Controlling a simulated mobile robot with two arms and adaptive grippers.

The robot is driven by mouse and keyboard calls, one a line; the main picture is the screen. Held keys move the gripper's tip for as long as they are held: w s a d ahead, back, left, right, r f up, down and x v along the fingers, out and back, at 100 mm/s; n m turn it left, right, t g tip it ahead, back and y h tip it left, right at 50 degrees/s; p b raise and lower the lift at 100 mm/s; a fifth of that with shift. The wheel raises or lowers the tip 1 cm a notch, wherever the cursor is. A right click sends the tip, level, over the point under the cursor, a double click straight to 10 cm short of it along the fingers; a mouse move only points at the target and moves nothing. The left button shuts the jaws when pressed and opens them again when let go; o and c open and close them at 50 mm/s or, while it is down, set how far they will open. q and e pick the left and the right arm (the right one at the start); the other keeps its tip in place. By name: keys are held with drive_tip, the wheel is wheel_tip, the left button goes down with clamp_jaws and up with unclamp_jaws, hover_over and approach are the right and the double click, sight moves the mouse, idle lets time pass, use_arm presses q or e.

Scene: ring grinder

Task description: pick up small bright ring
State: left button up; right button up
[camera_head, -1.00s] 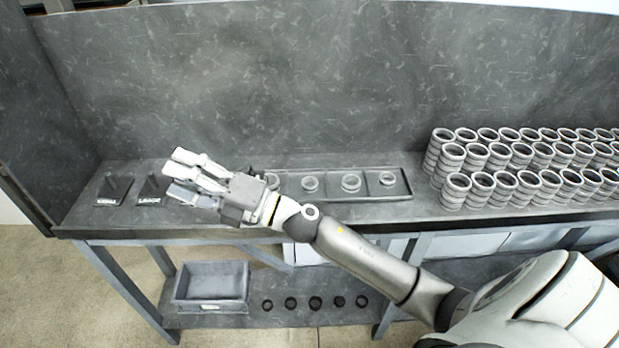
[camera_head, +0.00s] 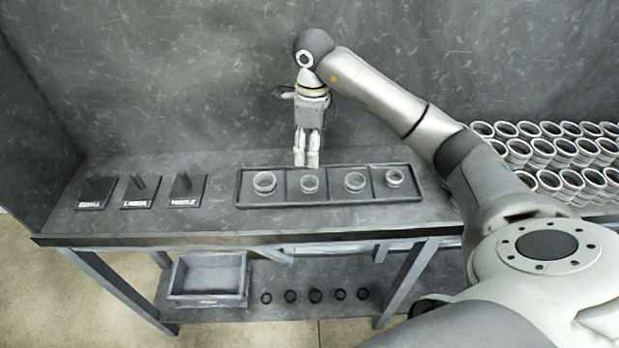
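A dark tray (camera_head: 330,201) with several compartments holds pale rings on the workbench. A larger ring (camera_head: 264,182) is in the leftmost compartment, and another larger ring (camera_head: 354,182) is in the third. Smaller-looking rings sit in the second compartment (camera_head: 309,184) and the rightmost compartment (camera_head: 394,177). I cannot tell surely which is the small bright ring. My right gripper (camera_head: 306,163) points down at the tray's back edge, behind the second compartment. Its fingers look close together with no ring visible between them; their opening is unclear. My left gripper is not in view.
Three dark labelled stands with pegs (camera_head: 140,191) are left of the tray. The back wall (camera_head: 190,80) rises close behind my gripper. A grey bin (camera_head: 208,278) and several dark rings (camera_head: 315,295) sit on the lower shelf.

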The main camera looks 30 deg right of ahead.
drive_tip(key=p, duration=0.1)
hover_over(309, 186)
drive_tip(key=f, duration=0.5)
drive_tip(key=shift+s+d, duration=0.25)
drive_tip(key=shift+d, duration=0.1)
drive_tip(key=shift+a+f+p, duration=0.2)
drive_tip(key=shift+f+p, duration=0.35)
drive_tip(key=shift+p, duration=0.15)
drive_tip(key=f, duration=0.1)
drive_tip(key=f+p, duration=0.1)
drive_tip(key=f, duration=0.1)
drive_tip(key=shift+w+a+f+p, duration=0.15)
drive_tip(key=shift+a+f+p, duration=0.1)
drive_tip(key=shift+p, duration=0.1)
drive_tip(key=shift+f, duration=0.45)
drive_tip(key=c, duration=0.8)
drive_tip(key=shift+r, duration=0.1)
